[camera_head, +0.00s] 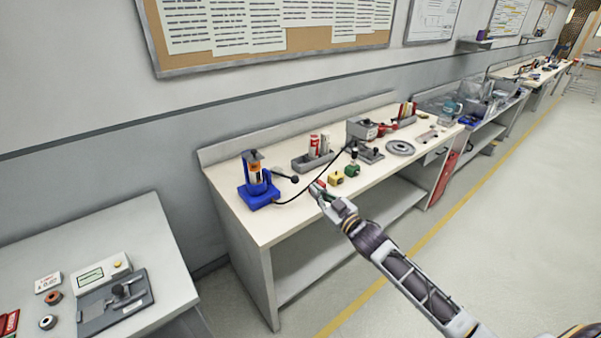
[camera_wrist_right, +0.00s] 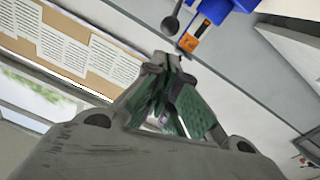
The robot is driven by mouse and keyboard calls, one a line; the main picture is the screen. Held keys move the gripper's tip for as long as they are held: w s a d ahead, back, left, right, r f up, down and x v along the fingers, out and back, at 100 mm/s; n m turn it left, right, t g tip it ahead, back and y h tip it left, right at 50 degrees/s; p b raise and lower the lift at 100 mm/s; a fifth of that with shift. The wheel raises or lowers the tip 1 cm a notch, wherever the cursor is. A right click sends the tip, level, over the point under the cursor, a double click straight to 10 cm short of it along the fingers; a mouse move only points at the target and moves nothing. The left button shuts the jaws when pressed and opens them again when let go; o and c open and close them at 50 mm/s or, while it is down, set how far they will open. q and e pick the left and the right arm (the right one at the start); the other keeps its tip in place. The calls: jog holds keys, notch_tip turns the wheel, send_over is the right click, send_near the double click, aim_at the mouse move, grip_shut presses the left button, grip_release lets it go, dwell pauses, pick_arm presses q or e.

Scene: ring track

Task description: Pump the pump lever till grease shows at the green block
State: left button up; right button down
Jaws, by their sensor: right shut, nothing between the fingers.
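The blue grease pump (camera_head: 258,188) stands at the left end of the long workbench, with an orange label on its body. Its lever (camera_head: 285,176) sticks out to the right and ends in a dark round knob. A black hose runs from the pump's base along the bench. The green block (camera_head: 352,170) sits right of a yellow block (camera_head: 336,178); no grease can be made out on it. My right gripper (camera_head: 318,188) is shut and empty near the bench's front edge, right of the lever knob and apart from it. The right wrist view shows the gripper (camera_wrist_right: 168,68), the pump (camera_wrist_right: 228,8) and the knob (camera_wrist_right: 170,25).
The workbench (camera_head: 275,223) also holds a grey tray with red and white tubes (camera_head: 314,160), a grey machine (camera_head: 362,130) and a round grey disc (camera_head: 400,147). A separate table (camera_head: 168,265) with a gauge stands front left. The floor at right is clear.

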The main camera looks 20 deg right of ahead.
pick_arm(q)
jog(key=shift+s+d+r, duration=0.15)
jog(key=shift+d, duration=0.4)
jog(key=shift+s+d+r, duration=0.1)
jog(key=shift+d, duration=0.4)
pick_arm(e)
jog(key=r+m, duration=0.1)
jog(key=w+r+m, duration=0.2)
jog(key=shift+w+d+r+t+y, duration=0.1)
jog(key=shift+w+r+t+y, duration=0.2)
jog(key=shift+r+t, duration=0.1)
pick_arm(q)
jog(key=shift+a, duration=0.1)
